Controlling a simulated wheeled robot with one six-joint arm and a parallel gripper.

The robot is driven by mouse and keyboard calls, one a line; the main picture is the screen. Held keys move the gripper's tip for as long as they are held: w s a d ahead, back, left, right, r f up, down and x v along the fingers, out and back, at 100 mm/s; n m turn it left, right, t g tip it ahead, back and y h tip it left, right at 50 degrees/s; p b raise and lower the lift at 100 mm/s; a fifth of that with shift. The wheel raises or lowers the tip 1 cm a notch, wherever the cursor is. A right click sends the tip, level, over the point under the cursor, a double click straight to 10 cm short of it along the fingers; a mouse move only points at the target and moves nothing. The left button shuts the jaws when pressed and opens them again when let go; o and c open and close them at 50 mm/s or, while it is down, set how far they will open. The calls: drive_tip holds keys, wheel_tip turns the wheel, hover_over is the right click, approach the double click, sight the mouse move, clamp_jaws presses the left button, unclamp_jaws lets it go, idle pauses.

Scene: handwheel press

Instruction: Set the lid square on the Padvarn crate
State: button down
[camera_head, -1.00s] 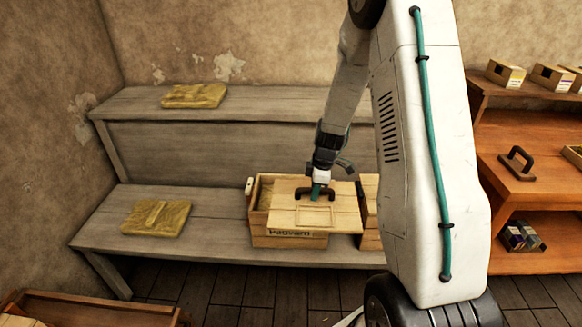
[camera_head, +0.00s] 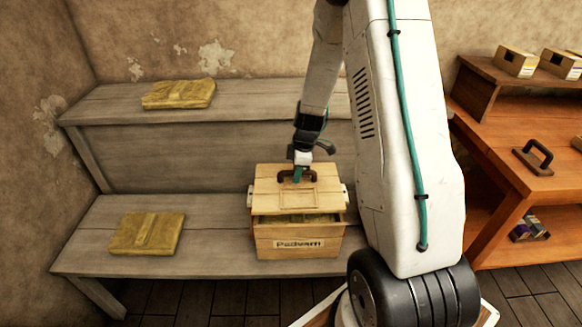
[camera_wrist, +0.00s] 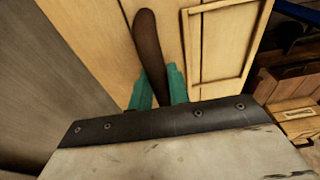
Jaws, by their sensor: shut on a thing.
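The Padvarn crate (camera_head: 283,243) is a light wooden box with its name on the front, standing on the lower grey shelf. The pale wooden lid (camera_head: 325,191) lies over the rear and middle of its top. A strip along the front is uncovered and shows greenish contents. I cannot tell whether the lid touches the rim. My gripper (camera_head: 297,176) is shut on the lid's dark handle (camera_head: 283,177). In the wrist view the teal fingers (camera_wrist: 158,88) flank the handle (camera_wrist: 149,40), with the lid (camera_wrist: 100,35) below it.
Yellowish packs lie on the upper shelf (camera_head: 178,94) and the lower shelf (camera_head: 147,233), left of the crate. An orange bench (camera_head: 500,165) at right carries a dark-handled piece (camera_head: 533,157) and small boxes (camera_head: 516,61). My arm hides the area right of the crate.

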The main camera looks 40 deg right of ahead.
sight(298, 185)
drive_tip(key=shift+f, duration=2.6)
drive_tip(key=shift+f, duration=0.1)
drive_tip(key=c, duration=1.3)
unclamp_jaws()
drive_tip(key=shift+o, duration=0.2)
drive_tip(key=shift+s+d+r, duration=0.1)
drive_tip(key=shift+d+r, duration=0.1)
drive_tip(key=shift+r, duration=1.1)
drive_tip(key=shift+s+d+r, duration=0.15)
drive_tip(key=shift+r, duration=1.1)
drive_tip(key=shift+s+d+r, duration=0.1)
drive_tip(key=shift+d+r, duration=0.1)
drive_tip(key=shift+r, duration=1.1)
drive_tip(key=shift+r, duration=0.55)
